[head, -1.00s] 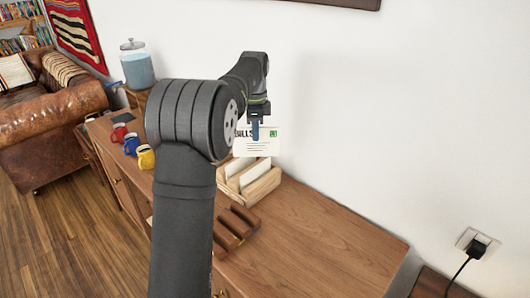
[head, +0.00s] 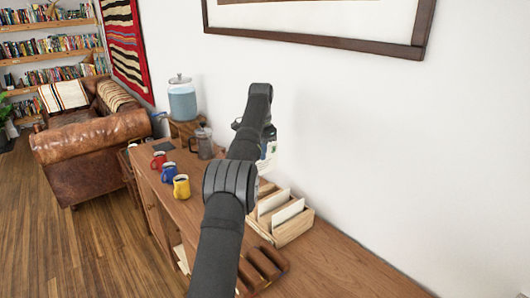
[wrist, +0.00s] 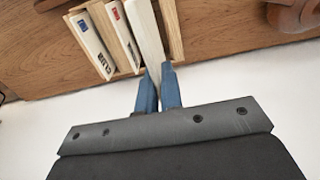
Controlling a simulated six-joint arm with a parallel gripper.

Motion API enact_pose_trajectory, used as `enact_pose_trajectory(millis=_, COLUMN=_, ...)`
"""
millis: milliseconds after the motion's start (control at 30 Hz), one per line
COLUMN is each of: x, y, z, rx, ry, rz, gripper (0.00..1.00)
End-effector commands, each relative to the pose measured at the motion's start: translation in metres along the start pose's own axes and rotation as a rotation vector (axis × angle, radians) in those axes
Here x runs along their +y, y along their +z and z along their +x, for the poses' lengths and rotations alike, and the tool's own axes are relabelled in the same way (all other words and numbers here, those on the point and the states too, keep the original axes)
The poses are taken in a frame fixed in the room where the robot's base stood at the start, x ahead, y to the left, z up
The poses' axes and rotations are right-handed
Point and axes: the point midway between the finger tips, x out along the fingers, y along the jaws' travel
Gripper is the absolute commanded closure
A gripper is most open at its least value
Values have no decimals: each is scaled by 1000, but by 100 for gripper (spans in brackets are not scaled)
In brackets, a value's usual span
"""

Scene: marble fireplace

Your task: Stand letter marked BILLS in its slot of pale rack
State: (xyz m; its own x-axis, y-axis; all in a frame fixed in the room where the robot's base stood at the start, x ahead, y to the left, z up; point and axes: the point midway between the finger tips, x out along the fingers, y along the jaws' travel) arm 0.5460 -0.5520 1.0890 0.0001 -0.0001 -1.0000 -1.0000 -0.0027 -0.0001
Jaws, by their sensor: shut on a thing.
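My gripper (wrist: 159,88) is shut on a white letter (wrist: 147,38), seen nearly edge-on in the wrist view. In the head view this letter (head: 268,151) shows partly behind my wrist, with a green mark, above the far end of the pale rack (head: 291,231). Its lettering is not readable now. The pale wooden rack (wrist: 172,28) holds two other white letters, one with a blue stamp (wrist: 92,42) and one with a red stamp (wrist: 120,33). The held letter lines up beside them, over the rack's right part in the wrist view. Its lower edge is hidden.
A dark slotted wooden rack (head: 264,268) sits in front of the pale rack on the wooden sideboard (head: 345,268). Red, blue and yellow mugs (head: 181,187), a glass press (head: 203,143) and a blue-filled jar (head: 182,100) stand to the left. The wall is close behind.

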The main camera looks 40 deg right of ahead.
Motion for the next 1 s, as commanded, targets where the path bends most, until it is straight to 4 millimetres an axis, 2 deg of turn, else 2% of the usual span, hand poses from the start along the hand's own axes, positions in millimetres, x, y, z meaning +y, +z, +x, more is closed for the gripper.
enact_pose_trajectory(millis=600, x=1, y=0, z=68, rx=-1, ry=0, rz=2, gripper=100)
enact_pose_trajectory(millis=800, x=1, y=0, z=79, rx=0, ry=0, rz=3, gripper=100)
enact_pose_trajectory(millis=1000, x=1, y=0, z=81, rx=0, ry=0, rz=3, gripper=100)
